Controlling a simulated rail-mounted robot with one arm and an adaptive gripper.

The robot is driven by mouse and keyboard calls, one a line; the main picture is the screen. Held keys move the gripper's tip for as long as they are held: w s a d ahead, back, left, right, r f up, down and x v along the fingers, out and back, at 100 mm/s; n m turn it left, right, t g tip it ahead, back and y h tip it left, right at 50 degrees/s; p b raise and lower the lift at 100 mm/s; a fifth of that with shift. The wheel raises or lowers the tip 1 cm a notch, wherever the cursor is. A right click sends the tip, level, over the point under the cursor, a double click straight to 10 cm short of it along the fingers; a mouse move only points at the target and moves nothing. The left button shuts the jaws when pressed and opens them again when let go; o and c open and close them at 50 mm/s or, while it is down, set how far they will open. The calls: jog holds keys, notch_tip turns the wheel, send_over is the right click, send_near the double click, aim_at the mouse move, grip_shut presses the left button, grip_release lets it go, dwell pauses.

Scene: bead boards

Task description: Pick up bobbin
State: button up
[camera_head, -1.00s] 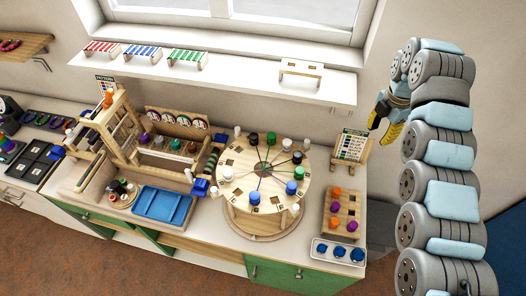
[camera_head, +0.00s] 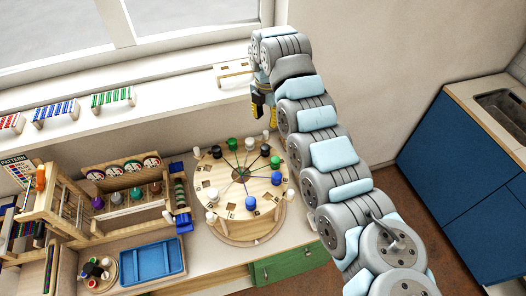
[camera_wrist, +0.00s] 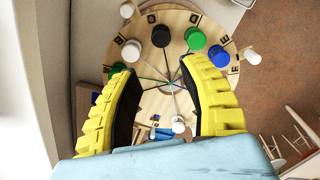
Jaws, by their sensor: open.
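Several bobbins in white, black, green and blue stand around a round wooden braiding stand (camera_head: 228,180), with threads running to its centre. In the head view these include a blue bobbin (camera_head: 250,203), a black bobbin (camera_head: 216,152) and a green bobbin (camera_head: 232,144). My gripper (camera_head: 259,112) is open and empty, above the stand's far right edge. In the wrist view, my yellow-padded fingers (camera_wrist: 155,67) are spread above the stand. A black bobbin (camera_wrist: 161,36), a green bobbin (camera_wrist: 196,39) and a blue bobbin (camera_wrist: 219,56) show beyond the fingertips. The fingers hide part of the stand.
A shelf (camera_head: 165,110) under the window carries small striped racks. Left of the stand are a wooden frame (camera_head: 45,205), a rack of spools (camera_head: 128,190) and a blue tray (camera_head: 152,262). My arm covers the area right of the stand.

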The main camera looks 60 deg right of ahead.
jog(key=p, duration=0.2)
send_near(265, 147)
jog(key=f, duration=0.5)
jog(key=shift+d+f, duration=0.1)
jog(key=shift+d, duration=0.15)
jog(key=f, duration=0.1)
jog(key=f+p, duration=0.1)
jog(key=f, duration=0.2)
jog(key=shift+a+p, duration=0.35)
jog(key=shift+p, duration=0.05)
jog(key=shift+d+f, duration=0.1)
jog(key=shift+f, duration=0.6)
grip_shut()
